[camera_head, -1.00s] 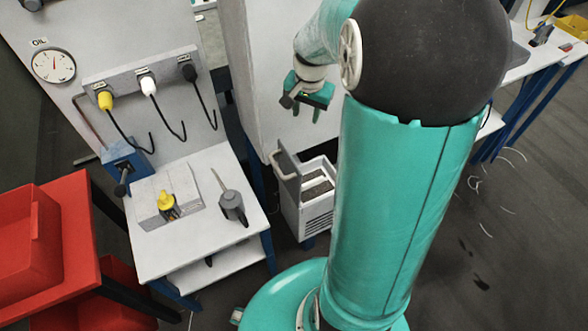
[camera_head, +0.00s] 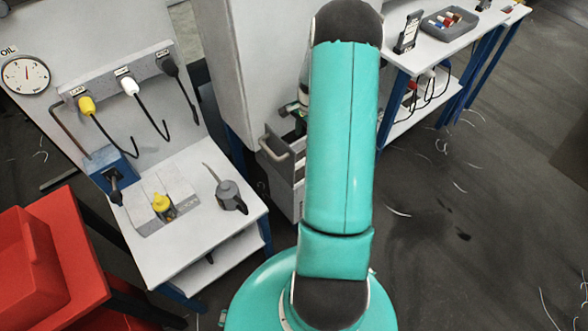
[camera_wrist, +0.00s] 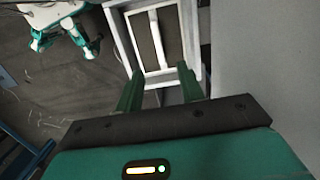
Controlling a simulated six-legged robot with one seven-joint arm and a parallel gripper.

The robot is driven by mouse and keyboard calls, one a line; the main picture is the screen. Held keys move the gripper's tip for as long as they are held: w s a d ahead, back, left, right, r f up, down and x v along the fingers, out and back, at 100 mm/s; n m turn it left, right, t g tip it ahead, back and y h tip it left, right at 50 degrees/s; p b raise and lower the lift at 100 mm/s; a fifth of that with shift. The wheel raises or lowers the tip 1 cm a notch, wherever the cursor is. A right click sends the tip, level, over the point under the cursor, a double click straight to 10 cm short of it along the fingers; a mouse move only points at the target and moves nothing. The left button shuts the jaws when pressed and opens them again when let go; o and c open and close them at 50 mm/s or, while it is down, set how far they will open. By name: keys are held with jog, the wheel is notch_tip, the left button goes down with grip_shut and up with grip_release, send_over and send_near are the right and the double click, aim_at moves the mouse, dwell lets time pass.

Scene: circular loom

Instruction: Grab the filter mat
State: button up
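The filter mat appears to be the grey-brown panel (camera_wrist: 173,40) inside a white open-topped drawer frame (camera_wrist: 112,28) in the wrist view. A pale bar crosses over it. My gripper (camera_wrist: 158,76) is open and empty, with its two green fingers spread above the near edge of the frame. They look apart from the mat. In the head view the drawer box (camera_head: 281,188) with its handle stands beside the tall white cabinet. My arm covers most of my gripper and the inside of the drawer there.
A white work table (camera_head: 190,255) with a grey oil can (camera_head: 230,194) and a yellow-topped part (camera_head: 162,204) stands left of the drawer. A red bin (camera_head: 30,258) is at the far left. Another bench (camera_head: 440,55) stands at the upper right. The floor at right has loose threads.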

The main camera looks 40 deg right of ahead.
send_over(301, 161)
jog(key=d, duration=0.1)
notch_tip(301, 161, down, 8)
jog(key=shift+r, duration=0.1)
jog(key=shift+a+f, duration=0.25)
jog(key=shift+f, duration=1.35)
jog(key=shift+a+f, duration=0.2)
jog(key=shift+f, duration=1.35)
jog(key=shift+c, duration=0.5)
grip_shut()
